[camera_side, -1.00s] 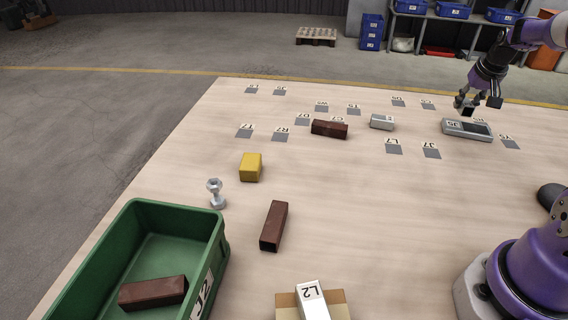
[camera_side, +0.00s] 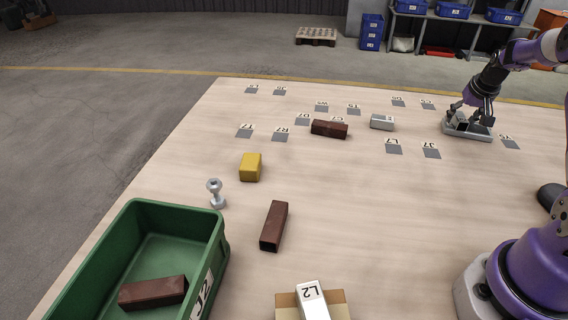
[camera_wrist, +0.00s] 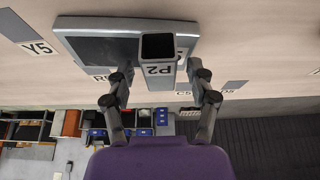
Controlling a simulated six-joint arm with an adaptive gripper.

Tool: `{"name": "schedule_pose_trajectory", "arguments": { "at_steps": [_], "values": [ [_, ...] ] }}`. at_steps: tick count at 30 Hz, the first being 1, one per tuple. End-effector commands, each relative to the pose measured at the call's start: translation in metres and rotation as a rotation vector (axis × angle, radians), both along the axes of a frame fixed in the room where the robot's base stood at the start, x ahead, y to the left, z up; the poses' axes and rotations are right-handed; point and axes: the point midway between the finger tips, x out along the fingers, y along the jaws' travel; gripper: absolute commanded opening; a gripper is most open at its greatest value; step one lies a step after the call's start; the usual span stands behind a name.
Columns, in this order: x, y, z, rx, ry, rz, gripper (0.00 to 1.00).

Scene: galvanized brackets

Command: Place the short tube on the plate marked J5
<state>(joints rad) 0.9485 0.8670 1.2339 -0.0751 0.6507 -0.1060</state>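The short tube (camera_side: 461,126) is grey with a dark open end and appears to rest on the plate. In the wrist view the tube (camera_wrist: 158,72), marked P2, is in front of the plate's light part, beside its dark panel (camera_wrist: 100,50). My gripper (camera_wrist: 160,75) is open, with a finger on each side of the tube and a gap at each.
A grey block (camera_side: 382,122) and a brown tube (camera_side: 329,129) lie left of the plate. A yellow block (camera_side: 250,167), a bolt (camera_side: 216,193), another brown tube (camera_side: 273,226) and a green bin (camera_side: 222,238) are nearer. The table's middle right is clear.

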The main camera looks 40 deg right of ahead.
Motion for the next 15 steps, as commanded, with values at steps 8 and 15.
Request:
{"name": "schedule_pose_trajectory", "arguments": {
  "at_steps": [8,15],
  "values": [
    [0.0,0.0,0.006,-0.001,-0.001,0.0,0.65],
    [-0.013,0.013,0.051,-0.005,-0.004,0.0,0.65]
  ]
}}
